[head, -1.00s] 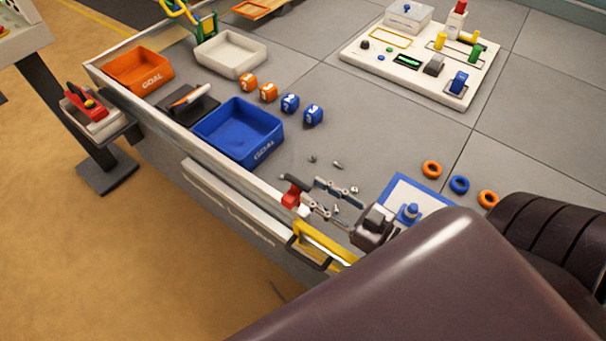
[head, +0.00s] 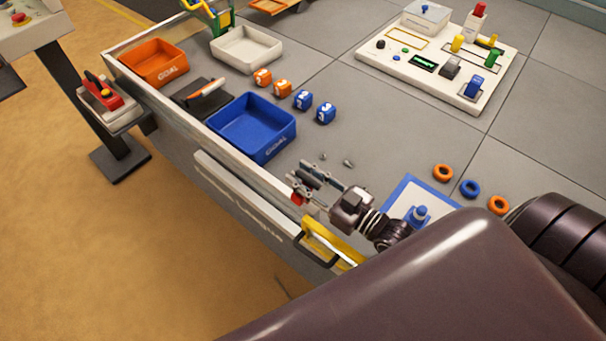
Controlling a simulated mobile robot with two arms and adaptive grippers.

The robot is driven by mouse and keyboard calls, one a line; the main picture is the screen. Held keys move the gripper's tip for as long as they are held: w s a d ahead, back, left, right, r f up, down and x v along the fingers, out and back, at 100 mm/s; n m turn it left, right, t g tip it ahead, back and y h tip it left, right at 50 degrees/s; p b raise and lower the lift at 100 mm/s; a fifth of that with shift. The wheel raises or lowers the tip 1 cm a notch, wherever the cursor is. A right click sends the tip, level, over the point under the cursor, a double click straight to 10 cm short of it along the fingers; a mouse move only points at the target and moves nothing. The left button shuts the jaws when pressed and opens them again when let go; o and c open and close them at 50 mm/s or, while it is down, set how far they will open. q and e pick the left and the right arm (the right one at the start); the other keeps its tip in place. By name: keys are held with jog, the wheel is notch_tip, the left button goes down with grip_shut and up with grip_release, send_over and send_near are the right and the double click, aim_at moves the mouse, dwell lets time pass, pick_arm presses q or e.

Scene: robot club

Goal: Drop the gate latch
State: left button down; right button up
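A red latch piece (head: 298,199) sits at the table's front rim, by the end of a yellow gate bar (head: 331,242). My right gripper (head: 298,173) is over the table just beyond the latch, its fingers pointing left. The two fingers are apart with nothing visible between them. The near finger partly covers the red piece, so I cannot tell whether they touch. My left gripper is not in view.
A blue goal tray (head: 252,127) and an orange goal tray (head: 153,62) lie along the rim. Numbered cubes (head: 303,100) stand behind. A blue-edged pad (head: 405,196) with a blue peg (head: 419,215) is near my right arm. Open table lies between cubes and rings (head: 470,188).

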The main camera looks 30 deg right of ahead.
grip_shut()
jog(key=shift+a, duration=0.1)
dwell(0.3)
jog(key=shift+s+a+r+n+p, duration=0.15)
jog(key=shift+a+n+p, duration=0.1)
jog(key=shift+n+p, duration=0.35)
jog(key=shift+s+a+n+p, duration=0.25)
jog(key=shift+a+n+p, duration=0.45)
jog(key=shift+n, duration=0.3)
jog(key=shift+s+a+f+n+p, duration=0.25)
jog(key=shift+a+n, duration=0.3)
jog(key=shift+n, duration=0.4)
jog(key=shift+s+a+f+n+p, duration=0.25)
jog(key=shift+a+n, duration=0.3)
jog(key=shift+n, duration=0.4)
